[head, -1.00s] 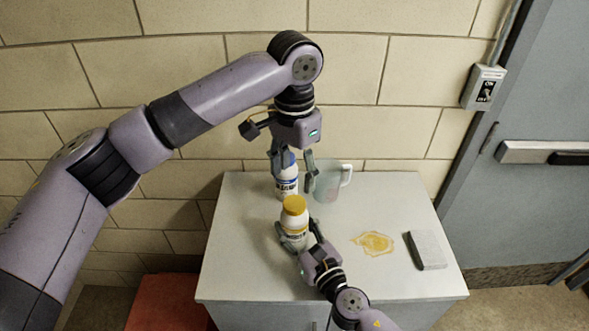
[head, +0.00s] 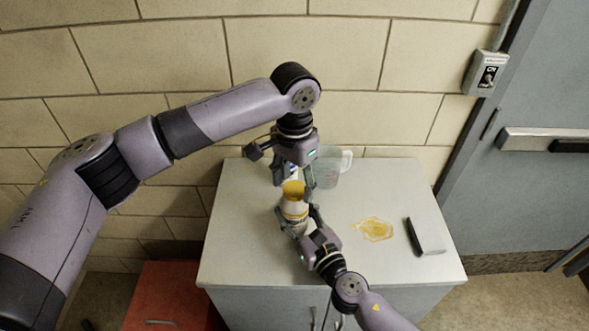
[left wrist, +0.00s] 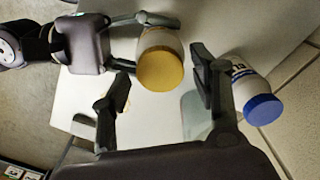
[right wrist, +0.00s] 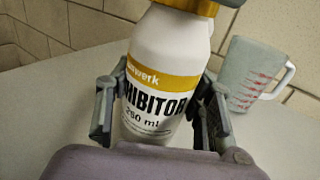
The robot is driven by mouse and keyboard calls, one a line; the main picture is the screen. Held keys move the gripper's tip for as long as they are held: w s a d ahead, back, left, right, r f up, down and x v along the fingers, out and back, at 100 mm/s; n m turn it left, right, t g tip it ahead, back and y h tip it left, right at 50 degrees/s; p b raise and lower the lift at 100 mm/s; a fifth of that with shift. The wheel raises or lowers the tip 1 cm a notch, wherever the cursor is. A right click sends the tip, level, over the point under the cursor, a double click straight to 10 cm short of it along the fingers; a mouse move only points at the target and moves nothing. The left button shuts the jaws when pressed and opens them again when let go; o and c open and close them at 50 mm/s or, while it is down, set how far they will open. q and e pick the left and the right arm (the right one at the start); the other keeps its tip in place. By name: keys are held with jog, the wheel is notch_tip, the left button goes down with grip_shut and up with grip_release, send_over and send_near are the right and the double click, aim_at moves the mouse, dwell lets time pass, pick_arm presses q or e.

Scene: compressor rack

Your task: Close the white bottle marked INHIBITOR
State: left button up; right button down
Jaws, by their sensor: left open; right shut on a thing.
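The white INHIBITOR bottle (right wrist: 160,75) stands upright, with a yellow band and black lettering in the right wrist view. Its yellow cap (left wrist: 160,68) sits on top; I cannot tell how tight it is. My right gripper (head: 298,222) is shut around the bottle's body, with a finger on each side of the label in the right wrist view. My left gripper (head: 292,182) points down, open and empty, just above the cap. In the left wrist view, the cap lies between its spread fingers, nearer the upper edge.
A white bottle with a blue cap (left wrist: 262,108) stands close behind, partly hidden in the head view. A clear measuring jug (head: 333,168) stands beside it.

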pick_arm(q)
jog(key=shift+f, duration=0.3)
jog(key=shift+c, duration=0.3)
jog(key=c, duration=1.1)
jog(key=o, duration=1.3)
notch_tip(320, 180, up, 12)
